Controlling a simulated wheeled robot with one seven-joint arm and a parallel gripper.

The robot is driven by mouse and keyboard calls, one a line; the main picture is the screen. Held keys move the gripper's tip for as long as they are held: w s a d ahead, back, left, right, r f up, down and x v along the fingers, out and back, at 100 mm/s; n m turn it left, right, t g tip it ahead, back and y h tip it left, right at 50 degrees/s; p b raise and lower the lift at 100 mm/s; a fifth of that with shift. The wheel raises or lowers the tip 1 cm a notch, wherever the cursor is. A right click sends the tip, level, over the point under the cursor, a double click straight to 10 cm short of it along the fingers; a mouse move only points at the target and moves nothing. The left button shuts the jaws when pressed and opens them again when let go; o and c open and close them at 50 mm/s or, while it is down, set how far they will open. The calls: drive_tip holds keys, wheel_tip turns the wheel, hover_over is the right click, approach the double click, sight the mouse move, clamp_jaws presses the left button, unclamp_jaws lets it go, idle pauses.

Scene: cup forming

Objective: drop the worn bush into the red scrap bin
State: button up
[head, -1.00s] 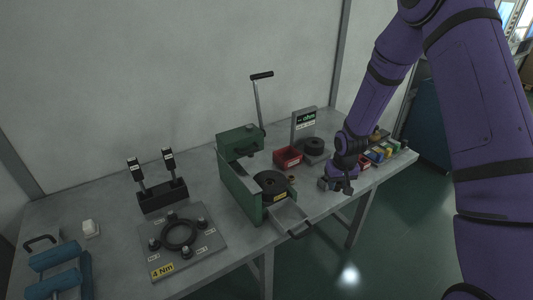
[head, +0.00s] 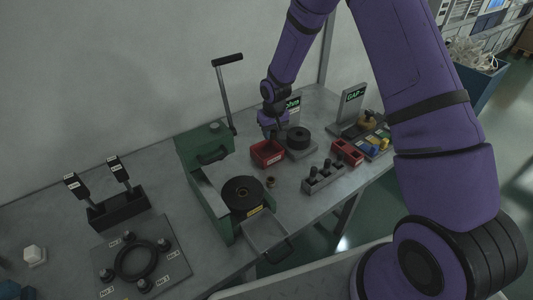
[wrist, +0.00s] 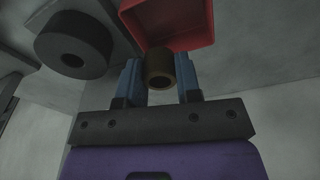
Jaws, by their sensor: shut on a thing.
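My gripper (head: 274,136) is shut on the worn bush, a small brown ring-shaped piece. In the wrist view the bush (wrist: 160,68) sits between the two blue fingers (wrist: 159,82). In the head view I cannot make it out. The red scrap bin (head: 267,155) stands on the bench beside the green press, and my gripper is above its back edge. The bin (wrist: 170,25) also shows in the wrist view, just beyond the bush; the bush looks apart from its floor. A second small brown bush (head: 270,182) stands on the bench in front of the bin.
A black coil (head: 298,138) on a gauge with a display stands right of the bin. The green press (head: 205,165) with its tall lever is on the left. A grey block with black pegs (head: 322,176) and another red holder (head: 347,152) lie to the right.

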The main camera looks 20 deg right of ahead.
sight(272, 143)
drive_tip(key=shift+f, duration=2.7)
drive_tip(key=o, duration=1)
drive_tip(key=shift+d, duration=0.1)
drive_tip(key=r, duration=0.3)
drive_tip(key=s+r, duration=0.1)
drive_tip(key=r, duration=0.6)
drive_tip(key=shift+s+r, duration=0.2)
drive_tip(key=shift+r, duration=0.2)
